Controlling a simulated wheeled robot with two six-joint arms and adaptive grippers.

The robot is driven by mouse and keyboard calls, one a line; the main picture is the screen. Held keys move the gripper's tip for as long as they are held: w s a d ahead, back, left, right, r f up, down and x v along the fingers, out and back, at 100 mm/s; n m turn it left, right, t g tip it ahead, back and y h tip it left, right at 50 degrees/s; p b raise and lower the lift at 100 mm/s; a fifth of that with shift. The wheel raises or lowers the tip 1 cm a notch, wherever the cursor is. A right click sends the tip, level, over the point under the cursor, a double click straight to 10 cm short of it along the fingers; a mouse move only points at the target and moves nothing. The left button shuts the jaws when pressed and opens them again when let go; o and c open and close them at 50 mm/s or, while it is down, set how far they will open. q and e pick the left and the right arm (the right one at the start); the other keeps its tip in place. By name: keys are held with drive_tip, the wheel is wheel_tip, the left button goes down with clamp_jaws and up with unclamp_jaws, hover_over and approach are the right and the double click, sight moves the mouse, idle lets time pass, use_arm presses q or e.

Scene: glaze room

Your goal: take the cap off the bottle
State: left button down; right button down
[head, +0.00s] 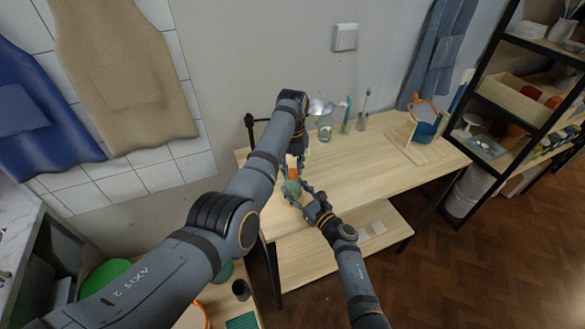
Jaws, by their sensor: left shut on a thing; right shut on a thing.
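The bottle (291,187) is small and greenish and stands upright at the left part of the wooden table (350,165). Its orange cap (293,173) shows at the bottle's top; I cannot tell whether it is still seated. My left gripper (294,167) comes down from above and is shut on the cap, its fingers partly hidden by my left arm. My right gripper (293,190) reaches in from the lower right and is shut on the bottle's body, covering part of it.
A glass jar (325,130) and slim holders with brushes (361,122) stand at the table's back edge. A wooden stand with a blue and orange item (425,130) is at the right. The table's middle is clear. A black shelf (530,90) stands beyond.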

use_arm(q)
drive_tip(key=n, duration=0.7)
drive_tip(key=shift+n, duration=0.4)
drive_tip(key=n, duration=1.7)
drive_tip(key=shift+r+n, duration=0.1)
drive_tip(key=shift+n, duration=0.2)
drive_tip(key=n, duration=1.1)
drive_tip(key=shift+n, duration=0.4)
drive_tip(key=n, duration=0.2)
drive_tip(key=shift+n, duration=0.4)
drive_tip(key=n, duration=1.3)
drive_tip(key=shift+r, duration=0.2)
